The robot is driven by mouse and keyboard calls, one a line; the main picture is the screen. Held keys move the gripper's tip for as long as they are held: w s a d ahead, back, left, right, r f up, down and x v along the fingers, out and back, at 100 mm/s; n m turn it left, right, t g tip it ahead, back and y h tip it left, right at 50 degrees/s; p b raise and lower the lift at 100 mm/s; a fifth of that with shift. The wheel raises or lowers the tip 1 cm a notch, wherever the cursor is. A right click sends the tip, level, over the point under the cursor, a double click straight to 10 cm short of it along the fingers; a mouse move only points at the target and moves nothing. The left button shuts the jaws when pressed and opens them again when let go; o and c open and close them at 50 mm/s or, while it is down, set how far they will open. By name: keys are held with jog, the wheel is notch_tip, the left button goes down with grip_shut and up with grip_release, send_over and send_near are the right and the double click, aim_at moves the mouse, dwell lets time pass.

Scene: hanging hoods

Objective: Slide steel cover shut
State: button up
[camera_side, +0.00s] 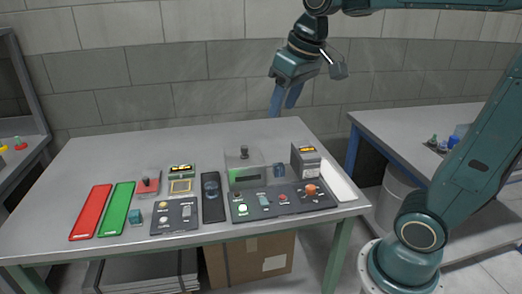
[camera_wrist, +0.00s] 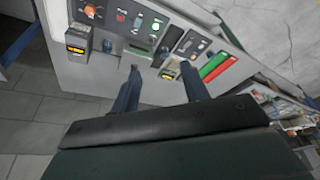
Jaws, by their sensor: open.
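A grey box-like housing (camera_side: 244,172) with a dark knob (camera_side: 244,152) on top and a green panel in front stands behind the right control panel on the table. It seems to be the steel cover; I cannot tell for sure, nor how far it is slid. In the wrist view the same area lies beyond my fingertips, small and partly unclear. My gripper (camera_side: 286,98) is high above the back edge of the table, fingers pointing down, apart from everything. It also shows in the wrist view (camera_wrist: 160,68), open and empty.
The table (camera_side: 100,160) holds a red bar (camera_side: 91,212), a green bar (camera_side: 116,209), a control panel (camera_side: 283,201) with an orange knob, and a grey box with a yellow display (camera_side: 305,162). The back of the table is clear. A second table (camera_side: 400,125) stands at right.

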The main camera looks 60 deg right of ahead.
jog(key=w+d+g, duration=0.1)
jog(key=w+d, duration=0.3)
jog(key=w, duration=0.4)
jog(key=m+g, duration=0.2)
jog(key=g, duration=0.1)
send_over(245, 146)
notch_tip(245, 146, down, 12)
jog(key=shift+w+r, duration=0.1)
jog(key=shift+r, duration=0.1)
notch_tip(245, 146, down, 14)
jog(key=shift+r, duration=0.1)
grip_shut()
